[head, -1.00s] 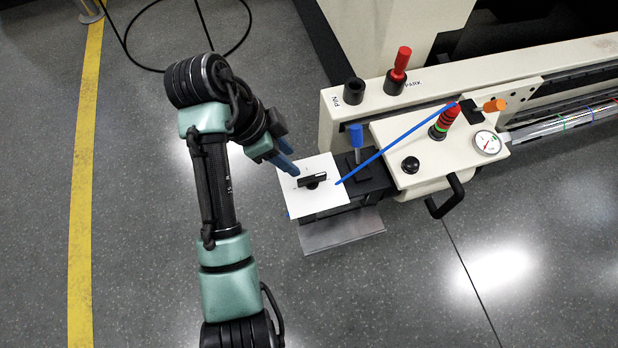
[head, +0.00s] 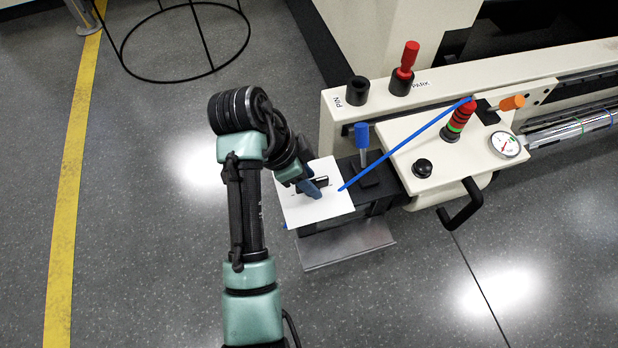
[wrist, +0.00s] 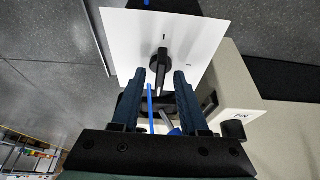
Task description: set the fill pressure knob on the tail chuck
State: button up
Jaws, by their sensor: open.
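The knob (head: 322,183) is a black bar handle on a white square plate (head: 330,205) with small dark marks. My gripper (head: 312,188) is at the plate, its blue fingers partly covering the knob in the head view. In the wrist view, the knob (wrist: 161,62) shows just ahead of and between the two spread fingertips (wrist: 160,75). The gripper is open. I cannot tell whether either finger touches the knob. A round white gauge (head: 507,145) with a red needle and a green mark sits on the cream housing at right.
Beside the plate stands a blue-handled lever (head: 361,136). A blue rod or hose (head: 405,145) slants over the housing. A black loop handle (head: 463,208) juts out at its front. A red handle (head: 407,60) stands in the PARK socket; the PIN socket (head: 357,90) looks empty.

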grip_shut()
